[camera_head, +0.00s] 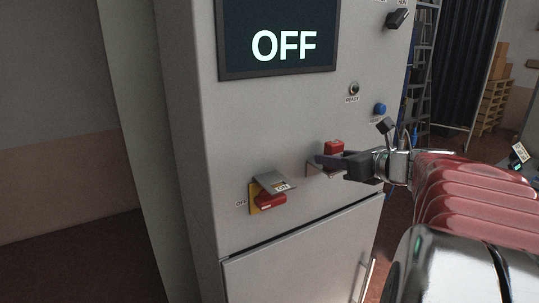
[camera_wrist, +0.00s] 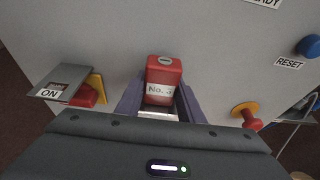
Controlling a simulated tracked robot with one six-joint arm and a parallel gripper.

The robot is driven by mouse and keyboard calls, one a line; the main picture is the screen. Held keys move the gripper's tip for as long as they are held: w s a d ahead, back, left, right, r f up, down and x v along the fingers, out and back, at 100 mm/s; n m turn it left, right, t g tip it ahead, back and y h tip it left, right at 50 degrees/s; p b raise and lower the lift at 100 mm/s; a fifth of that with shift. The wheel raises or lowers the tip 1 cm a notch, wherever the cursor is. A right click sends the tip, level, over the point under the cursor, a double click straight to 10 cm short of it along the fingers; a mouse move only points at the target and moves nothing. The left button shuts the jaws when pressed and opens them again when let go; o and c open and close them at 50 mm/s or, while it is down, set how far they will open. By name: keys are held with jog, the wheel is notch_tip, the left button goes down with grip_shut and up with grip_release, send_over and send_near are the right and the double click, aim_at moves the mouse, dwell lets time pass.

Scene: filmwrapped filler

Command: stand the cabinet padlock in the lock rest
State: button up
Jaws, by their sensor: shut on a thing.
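The cabinet padlock (camera_head: 334,147) is a red block at the cabinet front in the head view. In the wrist view the padlock (camera_wrist: 163,75) is upright between my fingers, with a white "No." label and a slot on top. My gripper (camera_head: 331,161) is shut on it; in the wrist view my gripper (camera_wrist: 159,101) has a dark finger on each side. The lock rest (camera_head: 311,168) seems to be the small bracket on the cabinet face, mostly hidden by my gripper. I cannot tell whether the padlock touches it.
Left of my gripper is a red switch (camera_head: 269,201) on a yellow plate, under a grey flap (camera_head: 273,183) that sticks out. A red knob (camera_wrist: 252,122) on a yellow disc is close on the right. The blue reset button (camera_head: 379,109) is above. The screen (camera_head: 283,38) reads OFF.

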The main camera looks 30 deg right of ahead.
jog(key=shift+f, duration=0.25)
dwell(0.4)
jog(key=o, duration=1.3)
jog(key=shift+o, duration=0.2)
jog(key=shift+r, duration=0.1)
jog(key=shift+s, duration=0.1)
jog(key=v, duration=1.3)
jog(key=shift+s, duration=0.3)
jog(key=shift+a, duration=0.1)
